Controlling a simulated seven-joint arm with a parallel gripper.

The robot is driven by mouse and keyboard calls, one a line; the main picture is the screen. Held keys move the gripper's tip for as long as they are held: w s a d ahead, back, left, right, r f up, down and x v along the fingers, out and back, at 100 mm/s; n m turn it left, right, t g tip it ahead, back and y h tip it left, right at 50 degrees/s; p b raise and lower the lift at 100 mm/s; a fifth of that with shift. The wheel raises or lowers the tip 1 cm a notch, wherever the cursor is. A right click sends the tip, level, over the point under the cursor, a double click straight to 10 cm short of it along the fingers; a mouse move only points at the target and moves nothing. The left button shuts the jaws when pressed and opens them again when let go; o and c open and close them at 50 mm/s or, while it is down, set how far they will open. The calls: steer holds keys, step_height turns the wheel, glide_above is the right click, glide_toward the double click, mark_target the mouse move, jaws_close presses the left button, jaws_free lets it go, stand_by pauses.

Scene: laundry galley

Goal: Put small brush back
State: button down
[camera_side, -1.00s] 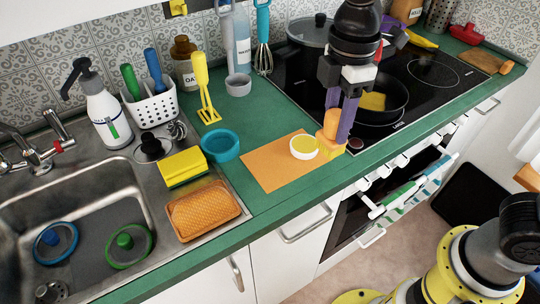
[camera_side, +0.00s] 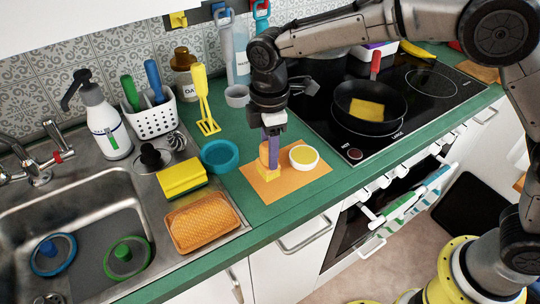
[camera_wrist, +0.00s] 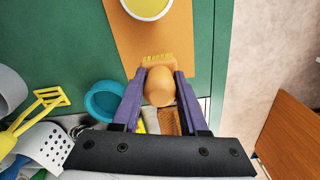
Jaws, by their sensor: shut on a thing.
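The small brush (camera_side: 268,174) has a rounded orange handle and yellow bristles pointing down. My gripper (camera_side: 270,148) is shut on its handle, with a purple finger on each side. The wrist view shows the brush (camera_wrist: 159,90) between both fingers (camera_wrist: 160,84). The brush is over the left part of an orange mat (camera_side: 290,190), left of a white bowl (camera_side: 304,164) with yellow contents. I cannot tell whether the bristles touch the mat.
A black pan (camera_side: 370,125) is on the hob at right. The mat's front right is bare.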

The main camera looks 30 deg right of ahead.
steer(key=shift+f, duration=0.9)
steer(key=shift+f, duration=0.15)
steer(key=shift+c, duration=2.2)
jaws_free()
step_height(320, 180, up, 12)
steer(key=shift+f, duration=0.2)
steer(key=shift+r, duration=0.35)
